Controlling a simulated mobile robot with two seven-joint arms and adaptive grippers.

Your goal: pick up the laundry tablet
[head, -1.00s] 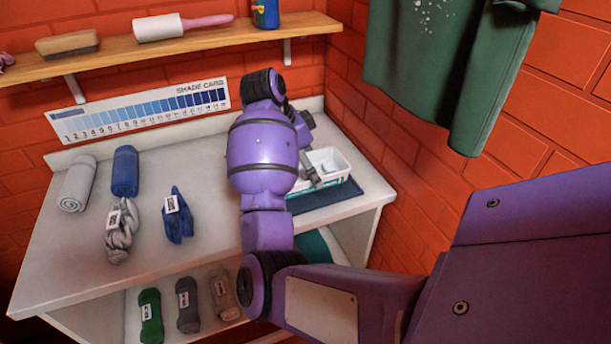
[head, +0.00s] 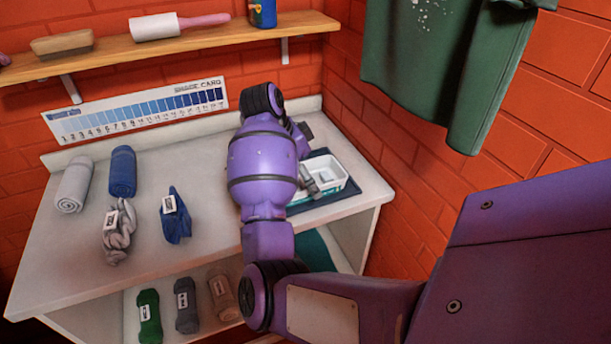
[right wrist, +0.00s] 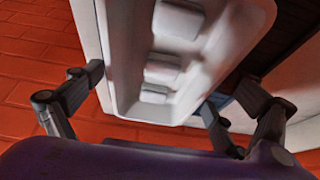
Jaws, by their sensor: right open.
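A white tub (head: 350,178) stands on the right part of the counter; my right arm hides part of it. In the right wrist view the tub (right wrist: 122,95) holds three visible pale, block-shaped laundry tablets: one at the top (right wrist: 178,18), one in the middle (right wrist: 162,69) and a lower one (right wrist: 153,93). My right gripper (head: 309,160) is at the tub. In the right wrist view its fingers are spread wide, one on each side of the tub, with nothing held between them (right wrist: 150,92). My left gripper is not in view.
A dark blue mat (head: 335,197) lies by the tub. Rolled towels (head: 122,172) and tagged yarn skeins (head: 118,232) lie on the counter's left. A wooden shelf (head: 190,42) crosses the back wall. A green garment (head: 440,75) hangs at right. The counter's front left is clear.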

